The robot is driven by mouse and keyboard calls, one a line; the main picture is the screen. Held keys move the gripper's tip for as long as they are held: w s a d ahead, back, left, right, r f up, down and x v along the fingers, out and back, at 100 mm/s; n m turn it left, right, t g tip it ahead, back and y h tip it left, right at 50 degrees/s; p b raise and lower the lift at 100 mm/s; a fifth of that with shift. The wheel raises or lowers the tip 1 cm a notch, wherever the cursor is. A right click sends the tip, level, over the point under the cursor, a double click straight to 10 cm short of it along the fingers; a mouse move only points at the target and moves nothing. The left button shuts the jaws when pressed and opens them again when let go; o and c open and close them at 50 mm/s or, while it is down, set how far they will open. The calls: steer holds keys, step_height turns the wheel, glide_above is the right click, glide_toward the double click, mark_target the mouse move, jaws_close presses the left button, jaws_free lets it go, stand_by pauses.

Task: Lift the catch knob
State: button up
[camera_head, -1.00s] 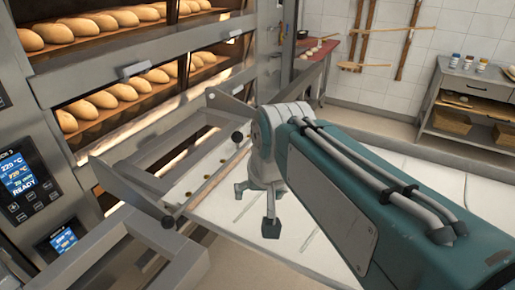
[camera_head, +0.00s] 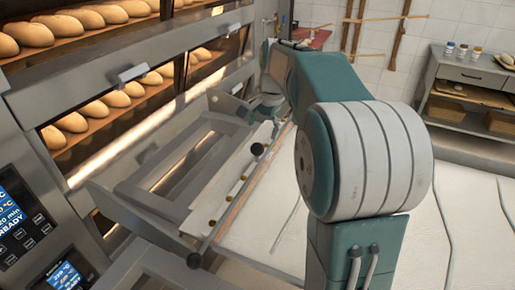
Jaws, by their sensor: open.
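A round black knob (camera_head: 257,148) on a short stem stands at the side of the metal loader frame (camera_head: 150,188), by the white canvas deck. A second black ball (camera_head: 194,261) sits at the near end of a thin rod along that frame. I cannot tell from looks alone which is the catch knob. My gripper (camera_head: 256,114) is open, small in view and partly hidden by my arm. It is beyond the first knob, near the far end of the frame, apart from both knobs. Nothing shows between its fingers.
Deck ovens with loaves (camera_head: 100,110) and a control panel (camera_head: 18,218) stand at the left. A metal table (camera_head: 468,75) with jars stands at the back right.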

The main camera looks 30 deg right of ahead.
mark_target(258, 144)
steer(key=f, duration=0.4)
steer(key=w+a+f, duration=0.1)
steer(key=f, duration=0.1)
steer(key=shift+w+d+f, duration=0.1)
steer(key=shift+w+f, duration=0.1)
steer(key=shift+f, duration=0.55)
steer(key=shift+r, duration=0.15)
jaws_close()
